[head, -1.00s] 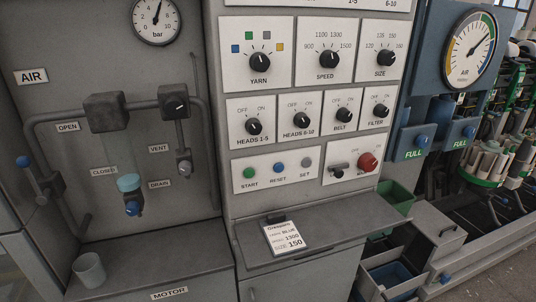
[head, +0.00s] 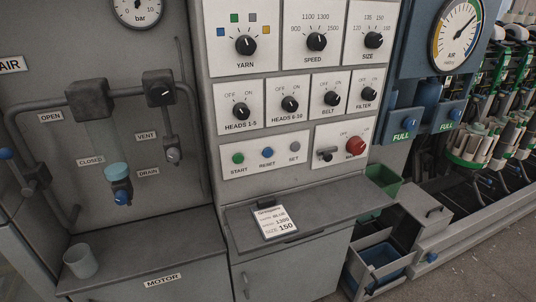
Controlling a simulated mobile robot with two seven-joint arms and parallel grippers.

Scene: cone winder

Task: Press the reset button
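The blue reset button (head: 267,153) is in the head view, in the middle of a white panel low on the grey control cabinet. Its label RESET is printed below it. The green start button (head: 238,158) is to its left and the grey set button (head: 294,147) to its right. Nothing covers the reset button. Neither of my grippers is in view.
A ledge with a clipped order card (head: 274,222) juts out below the buttons. A red knob (head: 356,145) and a small black lever (head: 326,155) are to the right. A grey cup (head: 80,261) stands on the motor cover. An open drawer (head: 383,257) sticks out at lower right.

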